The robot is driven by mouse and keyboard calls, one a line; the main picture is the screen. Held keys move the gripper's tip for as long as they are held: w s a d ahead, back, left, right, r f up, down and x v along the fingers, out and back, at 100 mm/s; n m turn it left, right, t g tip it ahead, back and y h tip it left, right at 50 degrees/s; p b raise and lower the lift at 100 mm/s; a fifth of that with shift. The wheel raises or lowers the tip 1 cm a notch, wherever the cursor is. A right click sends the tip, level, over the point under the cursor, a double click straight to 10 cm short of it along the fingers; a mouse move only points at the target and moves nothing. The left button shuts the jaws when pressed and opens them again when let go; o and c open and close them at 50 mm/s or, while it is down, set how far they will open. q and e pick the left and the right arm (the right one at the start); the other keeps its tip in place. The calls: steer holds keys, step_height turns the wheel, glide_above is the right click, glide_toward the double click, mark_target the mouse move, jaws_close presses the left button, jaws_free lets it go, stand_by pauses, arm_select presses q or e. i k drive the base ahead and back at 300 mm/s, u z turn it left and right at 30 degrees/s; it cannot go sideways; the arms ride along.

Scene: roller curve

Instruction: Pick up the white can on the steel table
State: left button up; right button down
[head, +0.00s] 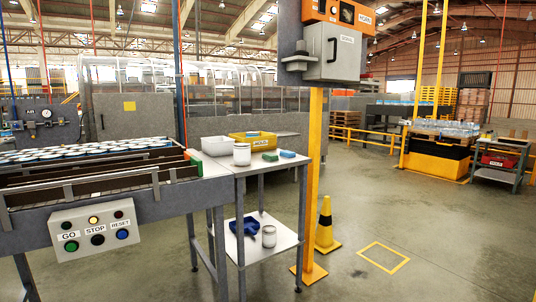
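A white can (242,154) stands upright on the steel table (262,168), near the middle of the top. It is a pale cylinder, and nothing touches its visible front. A second pale can or jar (269,237) stands on the table's lower shelf (258,249). Neither of my grippers is in the head view, so their fingers cannot be seen.
A white tray (216,147), a yellow bin (262,142), a green block (270,157) and a blue block (287,154) sit around the can. A conveyor (95,190) with many cans adjoins at left. A yellow post (314,180) stands right of the table.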

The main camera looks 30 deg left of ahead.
mark_target(242, 151)
steer(key=z, duration=0.55)
steer(key=i, duration=2.6)
steer(key=u, duration=1.55)
steer(key=i, duration=0.75)
steer(key=u, duration=0.75)
